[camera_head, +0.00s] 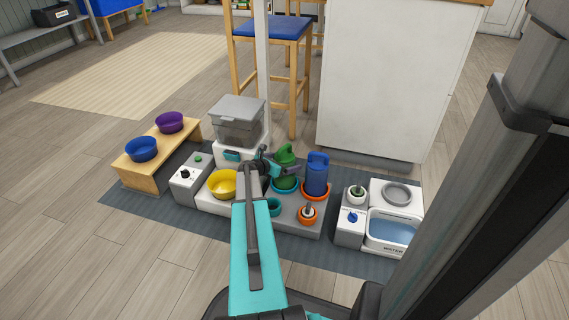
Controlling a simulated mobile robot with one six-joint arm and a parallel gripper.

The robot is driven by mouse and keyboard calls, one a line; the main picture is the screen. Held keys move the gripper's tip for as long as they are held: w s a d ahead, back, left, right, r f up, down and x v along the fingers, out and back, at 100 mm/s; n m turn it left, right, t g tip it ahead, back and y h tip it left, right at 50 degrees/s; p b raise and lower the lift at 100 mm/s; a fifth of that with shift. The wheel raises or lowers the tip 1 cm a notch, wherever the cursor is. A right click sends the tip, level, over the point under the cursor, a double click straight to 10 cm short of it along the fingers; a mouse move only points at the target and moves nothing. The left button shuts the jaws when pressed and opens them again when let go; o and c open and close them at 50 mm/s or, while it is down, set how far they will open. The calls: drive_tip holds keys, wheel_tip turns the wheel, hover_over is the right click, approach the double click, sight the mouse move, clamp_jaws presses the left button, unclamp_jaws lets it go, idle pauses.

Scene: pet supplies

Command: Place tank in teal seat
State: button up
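A green tank (285,153) stands at the large teal seat (284,188) on a grey board. My gripper (277,168) is at the tank's left side and partly covers it. I cannot tell whether the fingers touch or hold the tank, or whether its base rests fully in the seat. A blue tank (317,174) stands upright in the large orange seat (316,197) just to the right. A smaller teal seat (273,207) is in front and looks empty. A smaller orange seat (307,217) holds a small dark-topped part.
A yellow bowl (222,184) and a clear grey-lidded bin (237,122) are left of my arm. A bench (148,179) carries blue and purple bowls. A water basin (392,233) and white unit (349,228) stand right. A white counter (385,80) is behind.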

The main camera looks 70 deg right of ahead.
drive_tip(key=p+v, duration=0.4)
drive_tip(key=v, duration=0.8)
drive_tip(key=shift+w, duration=0.1)
idle(0.5)
